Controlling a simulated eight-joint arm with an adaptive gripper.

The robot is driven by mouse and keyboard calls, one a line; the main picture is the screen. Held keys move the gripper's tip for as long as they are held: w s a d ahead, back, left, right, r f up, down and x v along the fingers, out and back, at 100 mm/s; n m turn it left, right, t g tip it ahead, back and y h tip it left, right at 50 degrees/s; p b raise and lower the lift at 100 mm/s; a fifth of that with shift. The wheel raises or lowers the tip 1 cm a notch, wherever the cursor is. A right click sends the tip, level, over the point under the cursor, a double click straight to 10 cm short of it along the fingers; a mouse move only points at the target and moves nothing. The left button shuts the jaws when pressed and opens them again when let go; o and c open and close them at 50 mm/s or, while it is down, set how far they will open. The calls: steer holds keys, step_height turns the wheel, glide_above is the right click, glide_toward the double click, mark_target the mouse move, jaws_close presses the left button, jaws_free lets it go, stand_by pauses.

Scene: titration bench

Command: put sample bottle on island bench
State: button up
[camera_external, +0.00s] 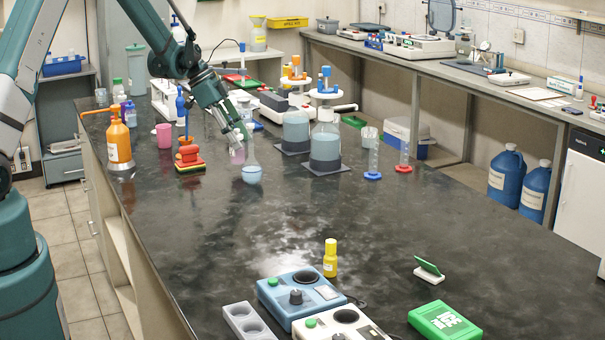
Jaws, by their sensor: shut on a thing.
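My gripper (236,136) is over the far part of the island bench (230,235), a dark, glossy stone top. It points down and is shut on a small clear bottle with pinkish contents (237,155), which looks like the sample bottle. The bottle is close behind and left of a round flask with pale blue liquid (251,175). The flask's neck partly overlaps my gripper and the bottle in the picture. I cannot tell whether the bottle's base touches the bench. A small yellow bottle (330,260) stands upright on the near part of the bench.
Stacked sponges (189,160), an orange pump bottle (118,140) and a pink cup (164,136) stand to the left. Large jars (325,150) and cylinders (373,160) stand to the right. A blue device (300,297) is in front. The bench middle is clear.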

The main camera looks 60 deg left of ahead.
steer(key=shift+f, duration=1.2)
steer(key=shift+f, duration=0.1)
steer(key=o, duration=1)
steer(key=v, duration=1.2)
